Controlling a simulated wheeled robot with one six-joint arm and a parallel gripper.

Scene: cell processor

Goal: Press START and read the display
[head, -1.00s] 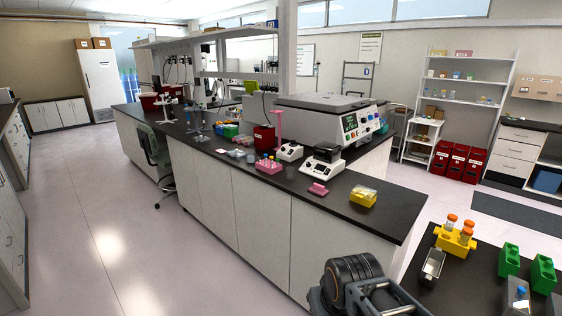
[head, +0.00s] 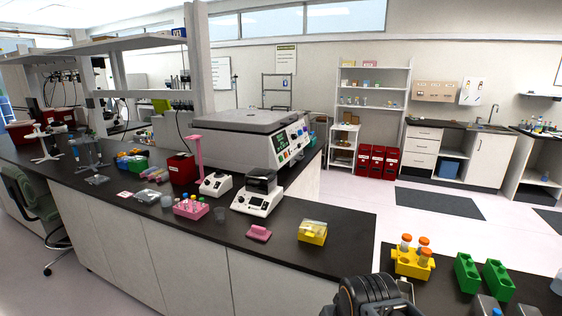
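A large grey bench machine (head: 240,130) with a flat lid stands on the island bench in the head view, likely the cell processor. Its slanted white front panel faces right and carries a small dark display (head: 281,141) with green marks, and several knobs or buttons (head: 298,138). The display text and the START label are too small to read. The dark ribbed end of my arm shows at the bottom edge, well short of the machine. My gripper's fingertips do not show clearly, so its opening cannot be told.
The island bench (head: 340,222) holds a small white device (head: 257,198), a pink rack (head: 190,208) and a yellow box (head: 312,232) in front of the machine. A nearer bench at right holds a yellow tube holder (head: 412,264) and green racks (head: 468,272). Open floor (head: 350,195) lies beyond the island.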

